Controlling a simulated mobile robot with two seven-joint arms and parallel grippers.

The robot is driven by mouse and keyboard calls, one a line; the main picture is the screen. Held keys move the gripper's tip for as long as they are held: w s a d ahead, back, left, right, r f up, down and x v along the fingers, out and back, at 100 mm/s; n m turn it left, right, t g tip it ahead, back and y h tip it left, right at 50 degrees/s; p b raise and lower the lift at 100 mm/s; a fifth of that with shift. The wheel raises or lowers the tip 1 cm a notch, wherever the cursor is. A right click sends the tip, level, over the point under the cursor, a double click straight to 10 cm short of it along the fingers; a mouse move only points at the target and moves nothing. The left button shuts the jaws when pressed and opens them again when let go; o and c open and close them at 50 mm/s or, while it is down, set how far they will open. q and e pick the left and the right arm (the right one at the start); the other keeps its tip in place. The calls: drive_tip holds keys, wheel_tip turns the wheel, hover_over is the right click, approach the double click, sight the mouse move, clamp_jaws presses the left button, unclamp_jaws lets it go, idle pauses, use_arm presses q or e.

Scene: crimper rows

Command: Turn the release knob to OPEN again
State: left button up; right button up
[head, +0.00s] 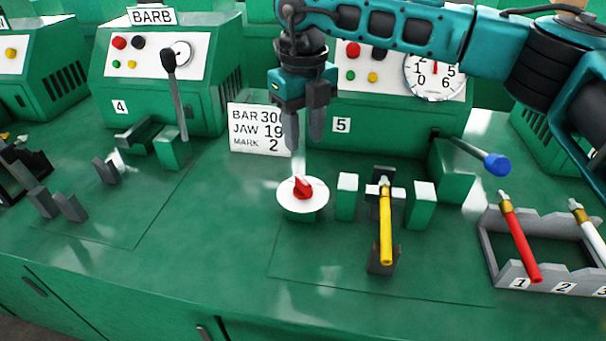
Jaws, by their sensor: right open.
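The release knob (302,188) is a red pointer knob on a round white dial (289,203), which sits on a green base on the bench. Any lettering on the dial is too small to read. My right gripper (307,143) points down above the knob. Its fingers are apart and empty, with a gap between their tips and the knob. My left gripper is out of view.
Right of the dial, a yellow hose (386,225) lies between two green-and-white blocks. A lever with a blue ball (497,164) sticks out behind it. A grey rack (486,243) holds red and white hoses at right. The front bench is clear.

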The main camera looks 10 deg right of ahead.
sight(303, 180)
wheel_tip(303, 180, down, 10)
idle(0.3)
clamp_jaws()
idle(0.4)
